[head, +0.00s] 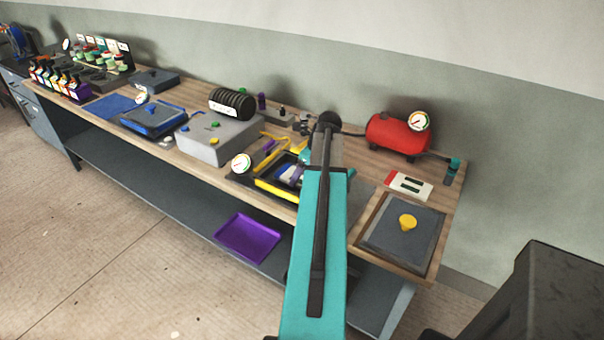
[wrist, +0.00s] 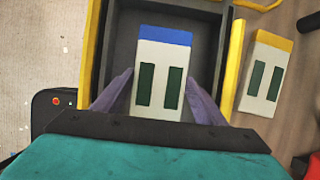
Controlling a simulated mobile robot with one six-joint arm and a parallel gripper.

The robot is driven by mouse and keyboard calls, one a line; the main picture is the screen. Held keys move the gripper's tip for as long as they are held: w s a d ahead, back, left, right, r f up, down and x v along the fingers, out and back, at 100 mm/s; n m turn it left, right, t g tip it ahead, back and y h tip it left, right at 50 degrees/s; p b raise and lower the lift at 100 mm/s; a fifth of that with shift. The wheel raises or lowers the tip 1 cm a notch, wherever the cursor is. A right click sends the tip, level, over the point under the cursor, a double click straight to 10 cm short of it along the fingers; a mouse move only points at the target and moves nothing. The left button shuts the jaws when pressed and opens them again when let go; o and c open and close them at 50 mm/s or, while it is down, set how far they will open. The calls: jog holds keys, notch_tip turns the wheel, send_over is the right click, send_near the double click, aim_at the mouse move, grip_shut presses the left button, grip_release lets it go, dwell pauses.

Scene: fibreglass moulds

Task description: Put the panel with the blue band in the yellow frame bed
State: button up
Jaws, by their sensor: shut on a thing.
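The panel with the blue band (wrist: 163,75) is pale with two dark green slots; its blue end points up the wrist view. My gripper (wrist: 157,92) is shut on it, with a purple finger on each side. The panel is over the dark inside of the yellow frame bed, whose yellow bar (wrist: 234,70) shows at the right. I cannot tell whether the panel touches the bed floor. In the head view, the bed's yellow front bar (head: 276,191) and part of the panel (head: 290,173) show beside my arm, which hides the rest.
A panel with a yellow band (wrist: 264,75) lies right of the bed. A red tank (head: 397,136) stands behind. A grey block (head: 218,138) stands left of the bed.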

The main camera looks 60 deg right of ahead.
jog(key=shift+f, duration=0.25)
jog(key=shift+f, duration=0.15)
jog(key=o, duration=1.2)
jog(key=shift+b+v, duration=1)
jog(key=shift+v, duration=5.15)
